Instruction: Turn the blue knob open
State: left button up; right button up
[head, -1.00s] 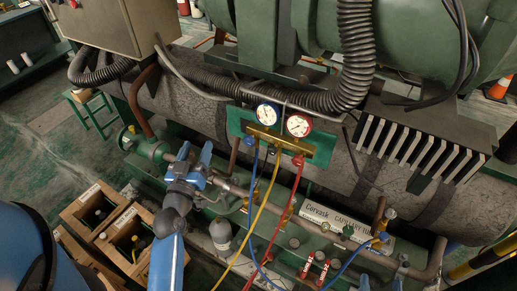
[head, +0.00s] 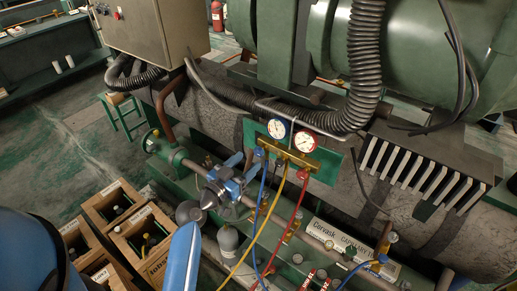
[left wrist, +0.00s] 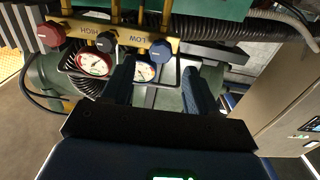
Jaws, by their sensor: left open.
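The blue knob (head: 259,154) sits at the left end of the brass gauge manifold (head: 292,154) in the head view. In the left wrist view the blue knob (left wrist: 161,50) shows just past the fingertips, roughly between their lines. My left gripper (head: 242,165) is open and empty, close to the knob on its left side. It also shows in the left wrist view (left wrist: 158,75), with both fingers apart. I cannot tell whether a finger touches the knob. My right gripper is not in view.
A red knob (head: 303,174) and a black knob (left wrist: 106,41) share the manifold. The blue gauge (head: 278,128) and red gauge (head: 305,141) stand above it. Yellow, blue and red hoses hang below. Wooden crates (head: 109,205) and a grey cylinder (head: 228,240) stand lower left.

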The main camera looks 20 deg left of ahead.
aim_at(257, 153)
pick_arm(q)
jog(key=p+x, duration=0.1)
jog(key=x, duration=0.5)
jog(key=shift+a+p, duration=0.1)
jog(key=shift+p, duration=0.2)
jog(key=shift+w+d, duration=0.2)
jog(key=shift+w, duration=0.2)
jog(key=c, duration=1)
jog(key=shift+c, duration=0.2)
